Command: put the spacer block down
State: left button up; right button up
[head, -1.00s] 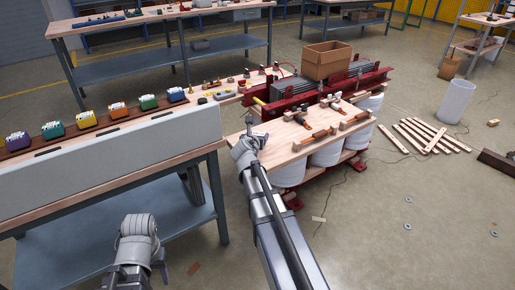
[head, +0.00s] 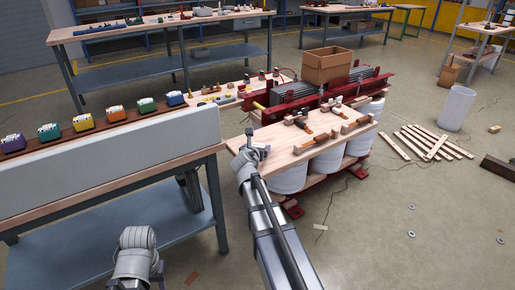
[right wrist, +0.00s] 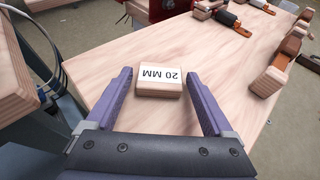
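The spacer block (right wrist: 159,81) is a small pale wooden block with a white "20 MM" label. In the right wrist view it lies flat on the wooden tabletop (right wrist: 135,50), near its edge. My right gripper (right wrist: 160,88) is open, one purple finger on each side of the block, with visible gaps to both. In the head view my right gripper (head: 257,148) is over the near left corner of the wooden worktop (head: 283,150); the block cannot be made out there. My left arm shows at the bottom left, but its gripper fingers do not show.
Clamps with orange parts (head: 308,127) and wooden blocks lie further along the worktop. A red frame (head: 285,112) and a cardboard box (head: 327,66) stand behind. A bench with coloured bins (head: 84,122) is at the left. Wooden slats (head: 433,143) lie on the floor.

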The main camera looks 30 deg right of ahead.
jog(key=shift+o, duration=0.7)
jog(key=shift+r, duration=0.25)
jog(key=p+v, duration=0.5)
jog(key=v, duration=0.7)
jog(key=shift+f, duration=0.1)
